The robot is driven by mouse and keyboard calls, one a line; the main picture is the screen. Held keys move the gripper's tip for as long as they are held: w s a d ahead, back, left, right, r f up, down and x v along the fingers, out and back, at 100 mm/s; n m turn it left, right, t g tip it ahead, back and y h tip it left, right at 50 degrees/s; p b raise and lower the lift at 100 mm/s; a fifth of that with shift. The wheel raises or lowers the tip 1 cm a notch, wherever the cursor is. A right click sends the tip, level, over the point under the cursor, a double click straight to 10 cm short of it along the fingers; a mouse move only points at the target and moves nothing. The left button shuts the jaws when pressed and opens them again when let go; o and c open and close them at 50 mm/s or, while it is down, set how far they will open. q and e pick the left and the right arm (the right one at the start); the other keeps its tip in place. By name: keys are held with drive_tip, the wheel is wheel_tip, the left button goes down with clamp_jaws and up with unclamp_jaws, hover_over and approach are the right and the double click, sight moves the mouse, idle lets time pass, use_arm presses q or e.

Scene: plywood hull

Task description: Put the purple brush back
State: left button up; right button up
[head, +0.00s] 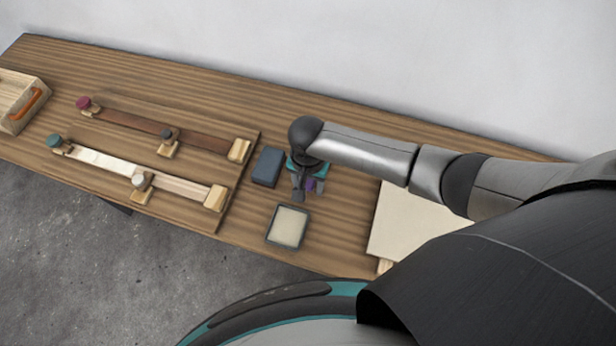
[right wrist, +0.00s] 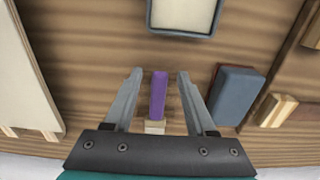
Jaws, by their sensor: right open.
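The purple brush (right wrist: 158,96) shows in the right wrist view between the two fingers of my right gripper (right wrist: 158,78), with a gap on each side. A pale part of it shows at its lower end. In the head view the purple brush (head: 311,185) is a small patch partly hidden by my right gripper (head: 305,190), which is over the bench. The right gripper is open. I cannot tell how high the fingers are above the bench. My left gripper is in neither view.
A dark blue block (head: 268,167) and a shallow tray with a pale inside (head: 288,226) are close by on the wooden bench (head: 330,235). A cream panel (head: 405,215) is to the right. Clamped strips (head: 130,122) and a wooden box (head: 18,112) with an orange item are to the left.

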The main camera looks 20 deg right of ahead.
wheel_tip(320, 180, up, 13)
drive_tip(key=p, duration=0.2)
idle(0.7)
